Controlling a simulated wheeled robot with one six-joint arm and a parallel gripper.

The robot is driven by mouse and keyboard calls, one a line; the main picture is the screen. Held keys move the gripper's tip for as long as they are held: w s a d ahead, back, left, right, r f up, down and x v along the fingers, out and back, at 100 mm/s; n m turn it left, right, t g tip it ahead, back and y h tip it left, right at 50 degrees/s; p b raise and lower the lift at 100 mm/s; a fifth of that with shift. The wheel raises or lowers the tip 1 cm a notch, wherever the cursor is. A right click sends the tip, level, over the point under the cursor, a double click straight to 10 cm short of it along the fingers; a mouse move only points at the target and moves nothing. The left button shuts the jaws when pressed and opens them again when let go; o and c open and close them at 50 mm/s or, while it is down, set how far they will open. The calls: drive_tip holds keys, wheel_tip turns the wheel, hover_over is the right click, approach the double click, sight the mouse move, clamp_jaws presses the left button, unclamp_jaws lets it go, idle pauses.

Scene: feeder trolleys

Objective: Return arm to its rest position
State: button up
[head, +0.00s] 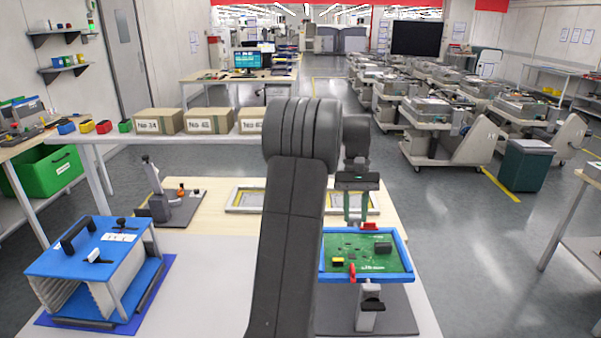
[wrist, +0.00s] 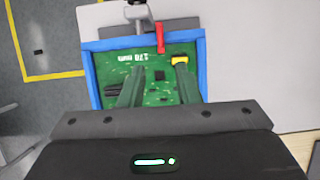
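My arm (head: 292,200) rises through the middle of the head view and bends over at the top. My gripper (head: 360,222) hangs over the work table, pointing down at the far side of a green circuit board (head: 350,247) in a blue frame (head: 408,262). In the wrist view my gripper (wrist: 157,75) shows two green fingers spread apart over the board (wrist: 155,55), with nothing held between them. The gap between fingertips and board is hard to judge. The board carries a red clamp (wrist: 160,37), a yellow part (wrist: 180,61) and dark parts.
A blue-topped fixture (head: 90,250) stands on the left of the table (head: 205,270). A small grey stand (head: 180,207) is behind it. Cardboard boxes (head: 209,121) line a shelf beyond. Feeder trolleys (head: 440,135) stand at back right. Grey floor is clear right of the table.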

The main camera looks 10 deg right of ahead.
sight(353, 267)
drive_tip(key=shift+f, duration=0.15)
drive_tip(key=p+x, duration=0.1)
drive_tip(key=x, duration=1.2)
drive_tip(key=shift+s+a+f+p, duration=0.1)
drive_tip(key=shift+s+f+p, duration=0.15)
drive_tip(key=shift+p, duration=0.05)
